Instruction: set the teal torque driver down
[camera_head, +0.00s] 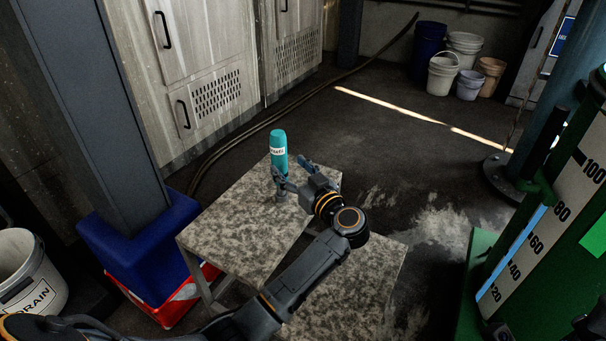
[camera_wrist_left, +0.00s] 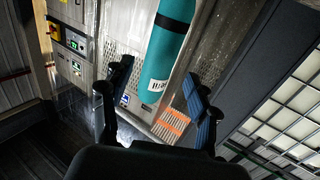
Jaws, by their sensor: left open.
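The teal torque driver (camera_head: 278,148), with a white label band, stands upright at the far part of the mottled grey table (camera_head: 232,233). Its grey lower end seems to rest on the tabletop, partly behind a finger. My left gripper (camera_head: 290,171) is open at the driver's lower part, with a finger on either side. In the left wrist view the teal driver (camera_wrist_left: 170,45) shows between the two spread blue-padded fingers (camera_wrist_left: 158,95), with a gap at each side. I cannot tell whether a finger touches it. My right gripper is not in view.
A lower mottled surface (camera_head: 352,285) lies right of the table. A green tank with a scale (camera_head: 545,260) is at right. Several buckets (camera_head: 442,75) stand at the back; the floor between is clear.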

